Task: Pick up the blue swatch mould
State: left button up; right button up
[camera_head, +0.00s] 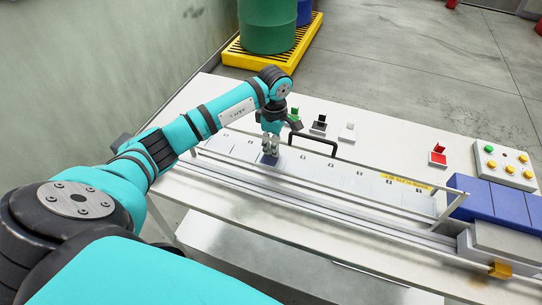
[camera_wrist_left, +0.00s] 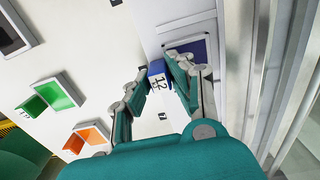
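The blue swatch mould (camera_head: 269,159) lies on the pale slotted strip under my left gripper (camera_head: 271,146). In the left wrist view its flat dark blue plate (camera_wrist_left: 196,47) sits in a grey frame, partly covered by a finger. A blue piece with a white face marked 12 (camera_wrist_left: 158,77) stands at its edge, between the fingertips of my left gripper (camera_wrist_left: 156,70). The fingertips are apart, one on each side of this piece and very near it. Whether they press on it I cannot tell. My right gripper is not in view.
A green mould (camera_wrist_left: 58,93) and an orange mould (camera_wrist_left: 92,133) lie on the white table (camera_head: 390,150). Black (camera_head: 319,125), white (camera_head: 347,132) and red (camera_head: 438,156) moulds stand behind the strip. A black handle (camera_head: 315,140) and a long rail (camera_head: 330,200) are close by.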

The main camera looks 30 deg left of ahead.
pick_arm(q)
grip_shut()
jog(key=shift+r, duration=0.15)
